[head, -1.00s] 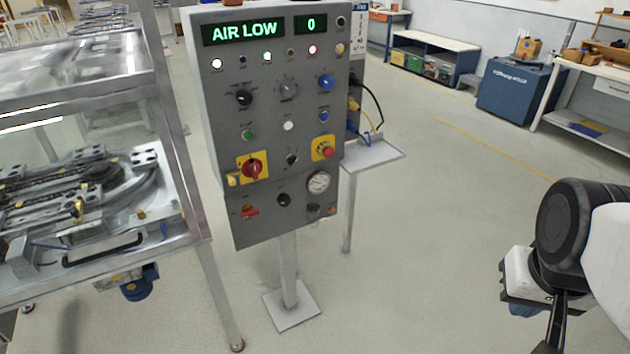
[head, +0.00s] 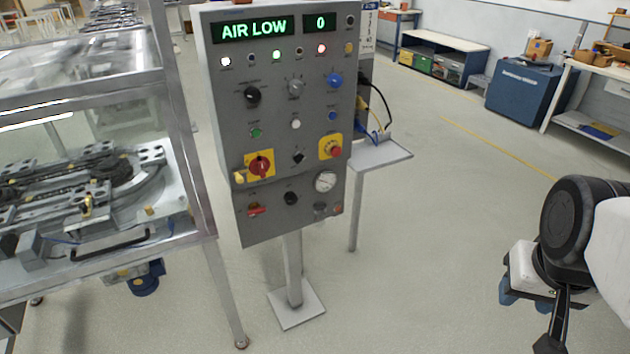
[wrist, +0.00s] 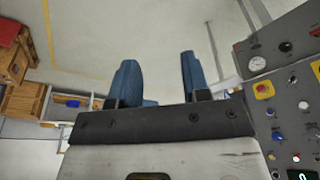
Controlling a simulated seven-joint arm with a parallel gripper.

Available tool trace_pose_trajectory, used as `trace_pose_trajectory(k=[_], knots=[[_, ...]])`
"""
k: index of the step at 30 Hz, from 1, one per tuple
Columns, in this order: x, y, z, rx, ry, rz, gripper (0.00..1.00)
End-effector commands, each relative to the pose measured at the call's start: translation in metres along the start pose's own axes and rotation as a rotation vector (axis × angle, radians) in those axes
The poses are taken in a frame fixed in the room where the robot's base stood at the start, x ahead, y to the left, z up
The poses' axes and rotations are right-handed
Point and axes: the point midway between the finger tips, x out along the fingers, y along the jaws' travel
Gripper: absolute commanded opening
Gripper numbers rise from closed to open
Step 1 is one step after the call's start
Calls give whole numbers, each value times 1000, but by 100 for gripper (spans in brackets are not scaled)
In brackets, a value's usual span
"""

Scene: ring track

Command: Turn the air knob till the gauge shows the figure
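The grey control panel (head: 275,225) stands on a post, its display (head: 252,28) reading "AIR LOW" and a second display (head: 320,22) reading 0. The round white gauge (head: 325,181) is low on the panel; its needle is too small to read. A black knob (head: 291,198) sits left of the gauge; its label is not legible. In the wrist view the gauge (wrist: 257,64) and black knob (wrist: 285,47) show at the right. My gripper (head: 522,300) is at the lower right, well away from the panel. In the wrist view its blue fingers (wrist: 160,78) are apart and empty.
A glass-sided machine (head: 90,255) stands close on the panel's left. A small shelf (head: 380,154) with cables is at its right. A red-and-yellow switch (head: 260,165) and a red button (head: 332,148) sit above the gauge. The floor between panel and gripper is clear.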

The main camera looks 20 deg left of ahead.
Motion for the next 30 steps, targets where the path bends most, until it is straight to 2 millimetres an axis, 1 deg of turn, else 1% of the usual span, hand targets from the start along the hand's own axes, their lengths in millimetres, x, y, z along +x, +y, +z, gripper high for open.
trace_pose_trajectory(k=[1, 5, 11, 15, 17, 18, 20, 21, 23, 24, 26, 30], knots=[[3, -2, -7, -7, 8, 0, 51], [12, -8, -36, -31, 56, 0, 70], [35, -28, -99, -85, 163, -8, 71], [55, -47, -143, -127, 245, -18, 71], [64, -56, -162, -145, 280, -25, 71], [70, -63, -174, -156, 304, -30, 71], [80, -74, -191, -174, 338, -38, 71], [86, -81, -203, -185, 363, -44, 71], [96, -93, -219, -204, 396, -53, 71], [102, -101, -230, -216, 422, -60, 71], [114, -113, -245, -233, 455, -71, 71], [139, -144, -277, -273, 536, -101, 71]])
